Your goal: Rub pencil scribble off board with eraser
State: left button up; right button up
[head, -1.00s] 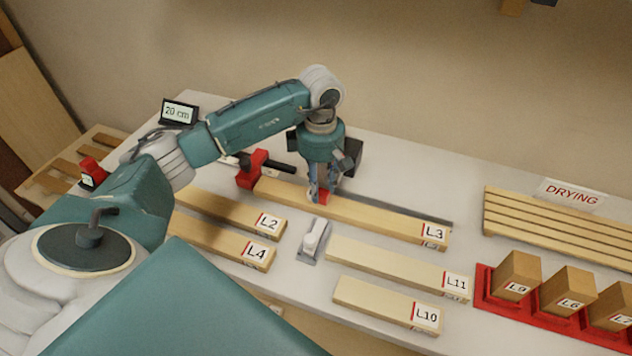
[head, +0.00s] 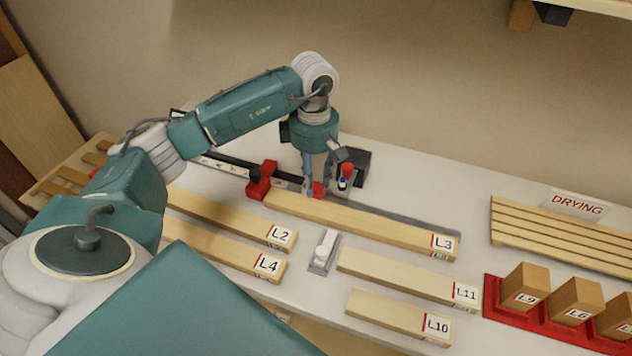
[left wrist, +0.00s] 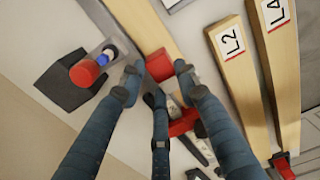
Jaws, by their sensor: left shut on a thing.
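My left gripper (head: 316,190) reaches down near the left end of the long pale board L3 (head: 365,226). It is shut on a small red block (head: 318,190), which looks like the eraser; the block shows between the fingertips in the left wrist view (left wrist: 159,65). The block is at or just above the board's back edge; I cannot tell whether it touches the wood. No pencil scribble can be made out on L3; the part by the fingers is partly hidden. My right gripper is not in view.
A red stop (head: 261,181) stands at L3's left end. A black holder (head: 353,164) with a red-capped container is close behind the gripper. Boards L2 (head: 228,218) and L11 (head: 405,277) lie in front. A white object (head: 325,245) sits on a grey plate.

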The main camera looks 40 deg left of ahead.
pick_arm(q)
jog(key=shift+a+r, duration=0.15)
jog(key=shift+r, duration=0.5)
jog(key=shift+r+p, duration=0.6)
jog(key=shift+r, duration=0.25)
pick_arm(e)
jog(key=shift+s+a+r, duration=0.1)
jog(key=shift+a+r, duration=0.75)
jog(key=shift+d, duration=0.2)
